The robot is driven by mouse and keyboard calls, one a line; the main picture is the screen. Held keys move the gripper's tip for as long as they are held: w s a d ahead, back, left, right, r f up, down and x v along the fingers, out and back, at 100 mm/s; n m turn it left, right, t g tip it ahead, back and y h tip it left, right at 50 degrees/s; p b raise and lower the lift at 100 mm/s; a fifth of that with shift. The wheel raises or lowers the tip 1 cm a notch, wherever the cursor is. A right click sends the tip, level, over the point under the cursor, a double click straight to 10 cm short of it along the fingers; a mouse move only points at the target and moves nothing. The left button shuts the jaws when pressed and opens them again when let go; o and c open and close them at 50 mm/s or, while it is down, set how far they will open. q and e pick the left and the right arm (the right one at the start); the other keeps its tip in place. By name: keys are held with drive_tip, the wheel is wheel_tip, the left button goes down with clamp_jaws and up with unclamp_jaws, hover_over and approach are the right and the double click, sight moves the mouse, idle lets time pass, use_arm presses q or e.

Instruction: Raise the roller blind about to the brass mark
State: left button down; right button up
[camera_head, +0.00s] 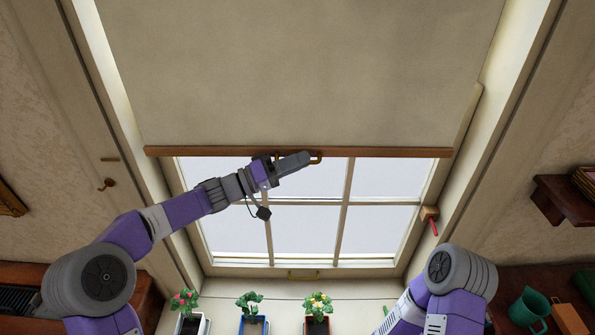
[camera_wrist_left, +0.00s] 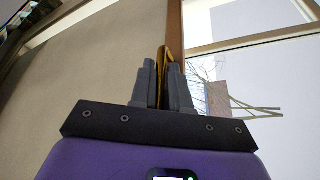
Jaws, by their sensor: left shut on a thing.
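The beige roller blind (camera_head: 300,70) covers the upper window, and its wooden bottom bar (camera_head: 400,152) runs roughly level above bare panes. A brass pull (camera_head: 317,157) sits at the middle of the bar. My left gripper (camera_head: 306,157) is shut on this pull. In the left wrist view the pull (camera_wrist_left: 163,60) stands between the two grey fingers, beside the wooden bar (camera_wrist_left: 174,35). A small brass strip (camera_head: 109,159), which looks like the mark, is on the left frame, slightly lower in the picture than the bar's left end. My right gripper is out of view; only part of its arm shows.
Several potted plants stand along the sill, including a white-flowered one (camera_head: 318,305). A brass hook (camera_head: 106,184) is on the left frame. A small wooden block with a red part (camera_head: 430,214) is on the right frame.

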use_arm(q)
drive_tip(key=shift+r, duration=0.1)
drive_tip(key=c, duration=1.5)
unclamp_jaws()
drive_tip(key=shift+o, duration=0.2)
drive_tip(key=v, duration=0.7)
drive_tip(key=shift+a+b, duration=0.3)
drive_tip(key=shift+b, duration=0.05)
drive_tip(key=shift+s, duration=0.15)
